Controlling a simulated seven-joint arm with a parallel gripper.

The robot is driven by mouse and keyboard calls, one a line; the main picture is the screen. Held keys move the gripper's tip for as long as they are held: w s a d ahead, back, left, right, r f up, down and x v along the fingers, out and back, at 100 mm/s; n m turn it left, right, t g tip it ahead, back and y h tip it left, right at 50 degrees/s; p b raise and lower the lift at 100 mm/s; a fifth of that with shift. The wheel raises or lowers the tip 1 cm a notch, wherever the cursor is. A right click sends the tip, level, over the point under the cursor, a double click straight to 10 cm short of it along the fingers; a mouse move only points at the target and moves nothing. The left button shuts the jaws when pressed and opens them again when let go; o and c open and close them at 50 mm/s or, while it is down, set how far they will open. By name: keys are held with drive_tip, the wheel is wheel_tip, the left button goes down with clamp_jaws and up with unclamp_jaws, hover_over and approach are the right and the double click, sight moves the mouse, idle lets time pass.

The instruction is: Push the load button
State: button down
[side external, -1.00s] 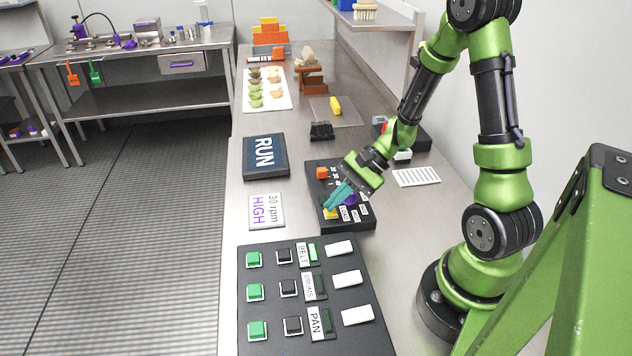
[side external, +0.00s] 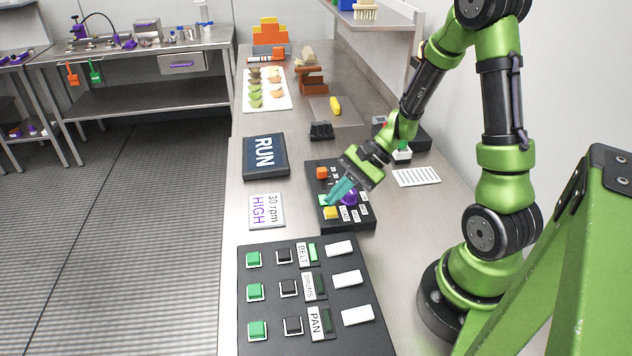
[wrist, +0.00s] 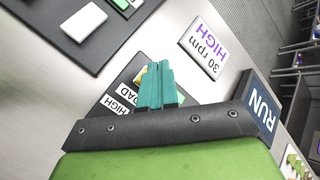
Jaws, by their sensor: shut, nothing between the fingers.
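The small black control panel (side external: 333,228) lies on the steel counter. It has an orange button (side external: 322,173), a green button (side external: 323,200), a yellow button (side external: 330,213), a purple knob (side external: 349,197) and white labels. In the wrist view, a partly covered label ending in "OAD" (wrist: 131,95) lies near the yellow button (wrist: 141,74). My gripper (side external: 331,198) is shut and empty, its teal fingers slanting down over the panel between the green button and the purple knob. I cannot tell whether the fingertips touch a button. The fingers hide part of the panel in the wrist view.
A larger panel (side external: 263,311) with green, black and white buttons is in front. A "30 rpm HIGH" sign (side external: 266,211) and a "RUN" display (side external: 265,157) lie to the left. A white striped card (side external: 416,177) is right. Small objects lie farther back along the counter.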

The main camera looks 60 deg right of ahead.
drive_tip(key=shift+r, duration=2.5)
drive_tip(key=s+g, duration=0.1)
drive_tip(key=s, duration=0.1)
wheel_tip(320, 180, up, 13)
drive_tip(key=n+t+h, duration=0.3)
drive_tip(key=n+h, duration=0.3)
drive_tip(key=n, duration=0.6)
hover_over(335, 209)
drive_tip(key=s+a, duration=0.8)
drive_tip(key=shift+d+r, duration=0.1)
drive_tip(key=shift+r, duration=0.1)
